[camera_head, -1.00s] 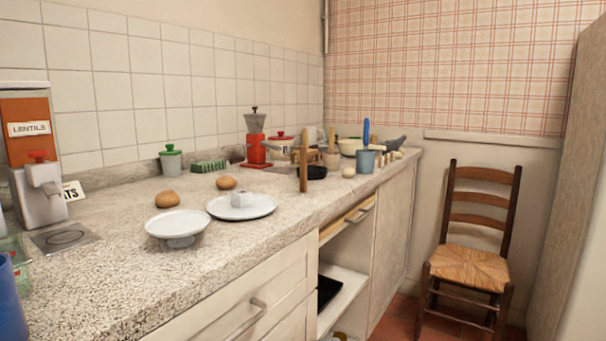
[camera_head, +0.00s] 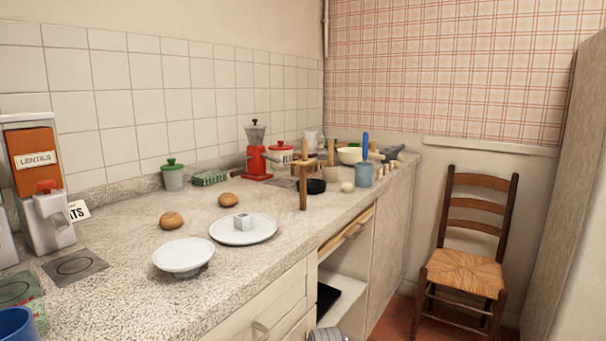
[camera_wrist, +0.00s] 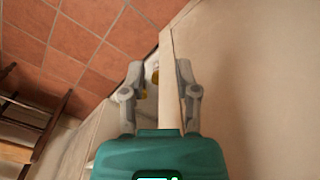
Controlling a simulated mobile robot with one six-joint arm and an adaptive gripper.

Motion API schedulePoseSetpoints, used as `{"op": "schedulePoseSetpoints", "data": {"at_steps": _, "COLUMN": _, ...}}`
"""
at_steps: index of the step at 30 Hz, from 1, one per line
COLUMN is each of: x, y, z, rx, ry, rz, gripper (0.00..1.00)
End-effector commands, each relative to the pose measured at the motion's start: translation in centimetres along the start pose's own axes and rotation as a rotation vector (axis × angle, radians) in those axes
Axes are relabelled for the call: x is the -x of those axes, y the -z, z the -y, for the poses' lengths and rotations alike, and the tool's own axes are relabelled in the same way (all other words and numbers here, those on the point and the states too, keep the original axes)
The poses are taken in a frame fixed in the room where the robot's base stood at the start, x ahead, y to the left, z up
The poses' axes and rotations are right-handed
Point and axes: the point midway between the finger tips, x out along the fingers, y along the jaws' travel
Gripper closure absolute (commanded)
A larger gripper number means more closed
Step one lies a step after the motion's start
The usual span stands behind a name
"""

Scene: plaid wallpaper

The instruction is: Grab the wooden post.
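The wooden post (camera_head: 303,185) stands upright on the stone counter, near its front edge and right of the white plates in the head view. It is brown, with short crosswise pieces near its upper part. I do not make it out in the wrist view. My gripper (camera_wrist: 160,75) shows in the wrist view with a green body and two grey fingers apart. A pale panel edge shows between the fingers; I cannot tell how close it is. No object is visibly held.
A white plate (camera_head: 258,236) bears a small grey block (camera_head: 243,221). A white raised dish (camera_head: 184,254) is nearer. Behind the post are a black pan (camera_head: 317,187), a red grinder (camera_head: 256,160) and a blue-grey cup (camera_head: 364,174). A chair (camera_head: 467,260) stands right of the cabinets.

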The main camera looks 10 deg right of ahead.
Motion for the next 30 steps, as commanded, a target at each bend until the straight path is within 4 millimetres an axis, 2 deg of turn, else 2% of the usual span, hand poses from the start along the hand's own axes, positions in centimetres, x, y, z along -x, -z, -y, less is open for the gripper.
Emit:
{"op": "schedulePoseSetpoints", "data": {"at_steps": 1, "x": 1.6, "y": 0.0, "z": 0.0, "rx": 0.0, "ry": 0.0, "rz": 0.0, "gripper": 0.6}}
{"op": "schedulePoseSetpoints", "data": {"at_steps": 7, "x": 3.2, "y": 0.0, "z": 0.0, "rx": 0.0, "ry": 0.0, "rz": 0.0, "gripper": 0.6}}
{"op": "schedulePoseSetpoints", "data": {"at_steps": 18, "x": 3.2, "y": 0.0, "z": 0.0, "rx": 0.0, "ry": 0.0, "rz": 0.0, "gripper": 0.6}}
{"op": "schedulePoseSetpoints", "data": {"at_steps": 19, "x": 3.2, "y": 0.0, "z": 0.0, "rx": 0.0, "ry": 0.0, "rz": 0.0, "gripper": 0.58}}
{"op": "schedulePoseSetpoints", "data": {"at_steps": 21, "x": 3.2, "y": 0.0, "z": 0.0, "rx": 0.0, "ry": 0.0, "rz": 0.0, "gripper": 0.45}}
{"op": "schedulePoseSetpoints", "data": {"at_steps": 22, "x": 3.2, "y": 0.0, "z": 0.0, "rx": 0.0, "ry": 0.0, "rz": 0.0, "gripper": 0.43}}
{"op": "schedulePoseSetpoints", "data": {"at_steps": 30, "x": 3.2, "y": 0.0, "z": 0.0, "rx": 0.0, "ry": 0.0, "rz": 0.0, "gripper": 0.43}}
